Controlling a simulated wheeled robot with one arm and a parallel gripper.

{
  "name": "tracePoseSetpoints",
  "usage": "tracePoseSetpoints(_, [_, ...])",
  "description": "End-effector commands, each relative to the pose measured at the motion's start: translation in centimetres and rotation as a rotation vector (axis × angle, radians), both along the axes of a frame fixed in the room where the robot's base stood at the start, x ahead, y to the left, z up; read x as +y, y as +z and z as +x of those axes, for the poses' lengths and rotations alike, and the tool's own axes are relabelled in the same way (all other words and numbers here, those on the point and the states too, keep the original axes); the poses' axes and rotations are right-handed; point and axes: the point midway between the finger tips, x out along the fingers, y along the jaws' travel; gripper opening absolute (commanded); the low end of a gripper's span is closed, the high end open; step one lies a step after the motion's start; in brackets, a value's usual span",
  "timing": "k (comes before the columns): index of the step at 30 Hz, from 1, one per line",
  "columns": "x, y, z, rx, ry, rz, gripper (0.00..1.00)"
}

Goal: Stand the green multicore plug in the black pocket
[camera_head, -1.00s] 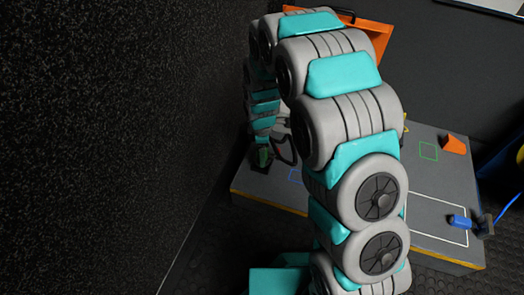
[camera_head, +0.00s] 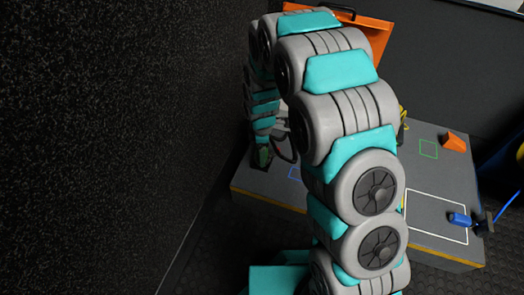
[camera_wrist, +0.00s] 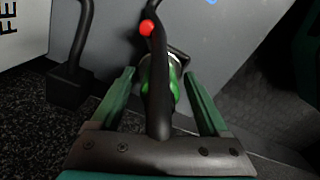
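The green multicore plug (camera_wrist: 175,88) shows in the wrist view, with green sides and a silvery ring, mostly covered by a black curved bar. It lies between the two green fingers of my gripper (camera_wrist: 160,73), which stand apart with narrow gaps beside it. My gripper also shows in the head view (camera_head: 263,156), low at the left end of the grey platform. The plug cannot be made out clearly there. I cannot identify the black pocket for certain in either view.
A red knob (camera_wrist: 147,28) tops the black bar in the wrist view. A black block (camera_wrist: 70,88) with a stem is at left. On the grey platform (camera_head: 420,160) are an orange wedge (camera_head: 454,142) and a blue plug (camera_head: 460,220). A dark wall (camera_head: 110,130) rises at left.

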Motion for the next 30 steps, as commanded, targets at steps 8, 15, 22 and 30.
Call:
tracePoseSetpoints(8, [0.0, 0.0, 0.0, 0.001, 0.000, 0.000, 1.00])
tracePoseSetpoints(15, [0.0, 0.3, 0.0, 0.001, 0.000, 0.000, 1.00])
tracePoseSetpoints(22, [0.0, 2.8, 0.0, 0.000, 0.002, 0.000, 1.00])
tracePoseSetpoints(30, [0.1, 7.1, 0.0, 0.000, 0.001, 0.000, 1.00])
